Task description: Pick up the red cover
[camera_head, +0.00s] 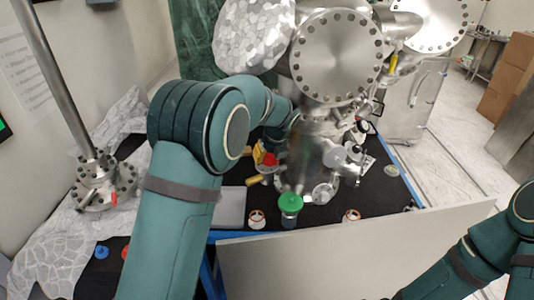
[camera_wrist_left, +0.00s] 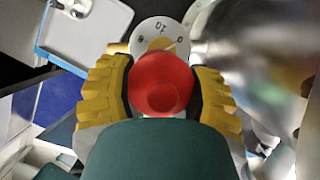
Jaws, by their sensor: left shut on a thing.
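The red cover (camera_wrist_left: 160,82) is a round red cap, seen close up in the left wrist view. My left gripper (camera_wrist_left: 163,92) has its yellow ridged fingers on both sides of it and is shut on it. In the head view the red cover (camera_head: 270,160) shows small at the end of my left arm, beside the metal chamber. A white dial with numbers (camera_wrist_left: 158,33) is right behind the cover; whether they touch cannot be told. My right arm enters at the lower right of the head view, but its gripper does not show.
A large steel vacuum chamber (camera_head: 336,58) stands over the black table, close to my left gripper. A green-capped part (camera_head: 290,203) and a grey tray (camera_head: 231,208) are nearer. A blue knob (camera_head: 101,251) lies at the lower left. A pale panel (camera_head: 350,255) stands in front.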

